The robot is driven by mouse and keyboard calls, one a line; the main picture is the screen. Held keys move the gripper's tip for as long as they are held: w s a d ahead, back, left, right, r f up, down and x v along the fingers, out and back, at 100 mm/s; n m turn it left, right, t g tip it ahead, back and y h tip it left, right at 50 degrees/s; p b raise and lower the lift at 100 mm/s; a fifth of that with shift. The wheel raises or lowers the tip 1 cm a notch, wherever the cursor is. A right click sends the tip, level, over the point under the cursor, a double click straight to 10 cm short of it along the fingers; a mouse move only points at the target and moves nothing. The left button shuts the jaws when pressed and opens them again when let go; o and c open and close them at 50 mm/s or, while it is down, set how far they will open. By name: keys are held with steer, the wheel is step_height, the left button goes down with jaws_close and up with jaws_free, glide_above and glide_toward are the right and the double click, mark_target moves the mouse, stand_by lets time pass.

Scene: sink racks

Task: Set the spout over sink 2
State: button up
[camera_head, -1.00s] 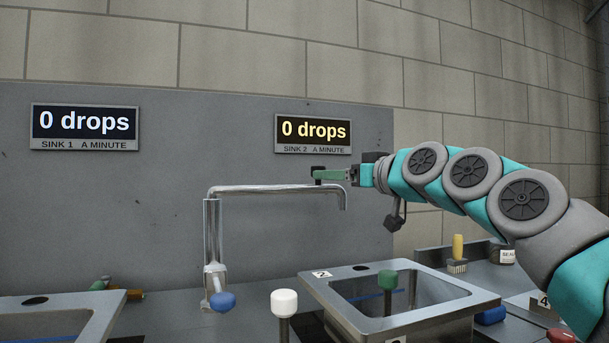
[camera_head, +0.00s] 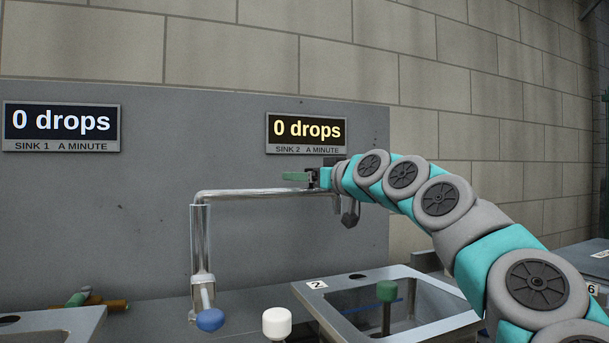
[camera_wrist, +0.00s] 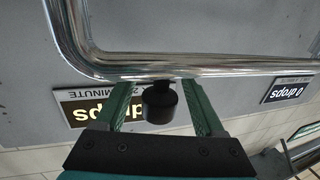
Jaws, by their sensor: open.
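The chrome spout (camera_head: 262,194) runs level from its riser (camera_head: 200,240) toward the right. In the head view its outlet end is mostly hidden by my gripper, above the back left part of sink 2 (camera_head: 437,287); depth is hard to tell. A black knob (camera_wrist: 160,103) stands on the spout near its outlet bend. My gripper (camera_head: 295,177) is open just above the spout, with its green fingers pointing left. In the wrist view the fingers are on either side of the knob, with gaps visible; the spout (camera_wrist: 180,66) passes beyond it.
A blue-tipped handle (camera_head: 209,319) is at the riser's base. Sink 1's rim (camera_head: 75,322) is at the left. Both displays, sink 1 (camera_head: 61,124) and sink 2 (camera_head: 306,130), read 0 drops.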

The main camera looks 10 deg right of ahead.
jaws_close()
stand_by(0.6)
stand_by(0.8)
